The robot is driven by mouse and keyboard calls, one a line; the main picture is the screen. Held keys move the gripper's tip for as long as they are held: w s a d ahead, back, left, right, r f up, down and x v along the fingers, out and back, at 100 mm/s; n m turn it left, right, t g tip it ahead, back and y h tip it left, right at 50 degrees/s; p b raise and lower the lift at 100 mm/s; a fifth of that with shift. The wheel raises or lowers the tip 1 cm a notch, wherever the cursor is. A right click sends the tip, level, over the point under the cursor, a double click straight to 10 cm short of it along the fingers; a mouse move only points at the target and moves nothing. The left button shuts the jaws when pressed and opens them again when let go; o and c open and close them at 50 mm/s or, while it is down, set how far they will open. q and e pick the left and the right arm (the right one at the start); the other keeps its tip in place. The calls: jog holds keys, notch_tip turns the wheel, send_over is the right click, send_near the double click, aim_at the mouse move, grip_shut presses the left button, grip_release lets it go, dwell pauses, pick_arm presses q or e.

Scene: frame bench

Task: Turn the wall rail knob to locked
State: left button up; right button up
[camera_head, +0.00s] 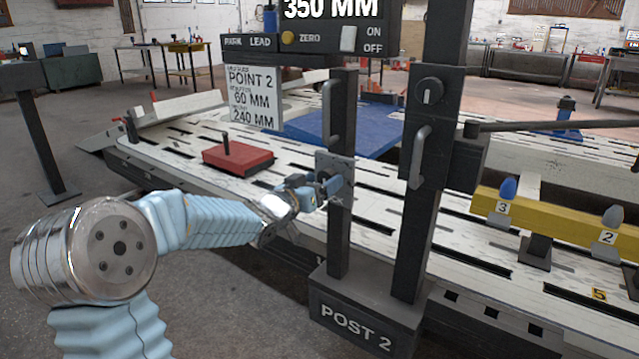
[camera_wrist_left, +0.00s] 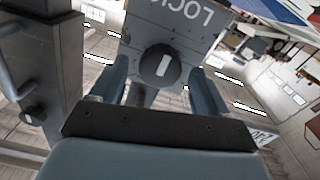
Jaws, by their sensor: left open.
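A round dark knob (camera_wrist_left: 160,66) with a white pointer mark sits on a grey plate (camera_wrist_left: 150,22) in the left wrist view. Part of the word "LOCK" shows upside down on the plate, cut off by the frame edge. The white mark is nearly upright in that view, with a slight tilt. In the head view the plate (camera_head: 341,163) is on the thin dark post, and my gripper hides most of its knob. My left gripper (camera_head: 328,190) is open in front of the plate, one finger on each side of the knob. I cannot tell whether the fingers touch it.
A thicker dark post (camera_head: 420,220) with a second knob (camera_head: 428,92) and a handle stands to the right. Both posts rise from a base marked POST 2 (camera_head: 355,328). A red block (camera_head: 238,158) lies on the slotted bench. A yellow rail (camera_head: 565,225) is at the right.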

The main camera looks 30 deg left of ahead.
pick_arm(q)
jog(key=c, duration=1)
jog(key=shift+f+m+b, duration=0.25)
jog(key=shift+m+b, duration=1.25)
jog(key=shift+c, duration=0.2)
jog(key=m+b, duration=0.4)
jog(key=m, duration=0.1)
jog(key=shift+d, duration=0.1)
jog(key=m+b, duration=0.4)
jog(key=m, duration=0.5)
jog(key=shift+m+b, duration=0.35)
jog(key=shift+m, duration=0.05)
jog(key=shift+r, duration=0.1)
jog(key=o, duration=1)
jog(key=shift+o, duration=0.2)
jog(key=shift+s, duration=0.15)
